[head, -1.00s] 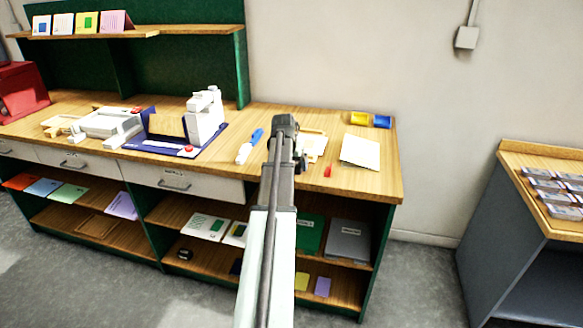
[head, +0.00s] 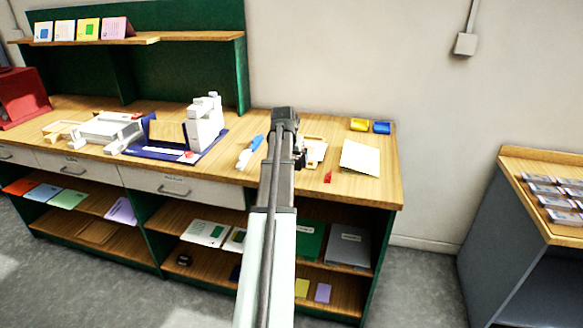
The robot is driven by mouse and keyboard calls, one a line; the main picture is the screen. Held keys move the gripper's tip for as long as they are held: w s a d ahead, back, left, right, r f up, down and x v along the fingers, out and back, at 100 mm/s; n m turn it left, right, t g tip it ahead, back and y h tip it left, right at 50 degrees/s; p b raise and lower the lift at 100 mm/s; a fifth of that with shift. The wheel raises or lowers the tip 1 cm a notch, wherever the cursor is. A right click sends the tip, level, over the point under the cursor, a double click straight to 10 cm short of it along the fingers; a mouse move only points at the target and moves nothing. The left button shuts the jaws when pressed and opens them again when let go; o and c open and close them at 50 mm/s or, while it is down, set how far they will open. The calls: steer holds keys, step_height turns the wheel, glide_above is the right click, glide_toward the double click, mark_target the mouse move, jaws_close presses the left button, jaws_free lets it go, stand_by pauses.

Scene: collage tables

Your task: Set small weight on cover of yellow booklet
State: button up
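My gripper (head: 299,150) is over the right part of the wooden workbench, seen from behind; my own arm hides its fingers, so I cannot tell whether it holds anything. A small yellow booklet (head: 302,288) lies on the lower shelf, and a card with a yellow cover (head: 87,29) stands on the top shelf. I cannot tell which is the task's booklet. I cannot make out a small weight for certain; a small dark round object (head: 184,259) sits on a lower shelf.
A blue-and-white tube (head: 249,153) lies left of my arm, and a small red piece (head: 328,177) lies near the front edge. A white press (head: 205,123) stands further left.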

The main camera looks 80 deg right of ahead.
mark_target(293, 158)
step_height(293, 158, up, 5)
steer(key=shift+f, duration=0.15)
steer(key=shift+s+d+r, duration=0.1)
steer(key=shift+s+r, duration=0.05)
steer(key=shift+r, duration=0.1)
steer(key=s+d+m, duration=0.1)
steer(key=s+d, duration=0.3)
steer(key=s, duration=0.2)
steer(key=s+d+m+g, duration=0.1)
steer(key=s+d, duration=0.4)
steer(key=s, duration=0.2)
steer(key=s+d+f+m, duration=0.1)
steer(key=s+d, duration=0.3)
steer(key=s, duration=0.2)
steer(key=shift+s+d+m, duration=0.15)
steer(key=shift+m, duration=0.15)
steer(key=d, duration=0.1)
steer(key=d+m, duration=0.1)
steer(key=s+d+m+g, duration=0.1)
steer(key=shift+s+d+r+y, duration=0.1)
steer(key=shift+d+r+y, duration=0.2)
steer(key=shift+d+r, duration=0.1)
steer(key=shift+s+m, duration=0.2)
steer(key=shift+m, duration=0.2)
steer(key=shift+a+m+g+y, duration=0.15)
steer(key=shift+m+g+y, duration=0.2)
steer(key=shift+m, duration=0.45)
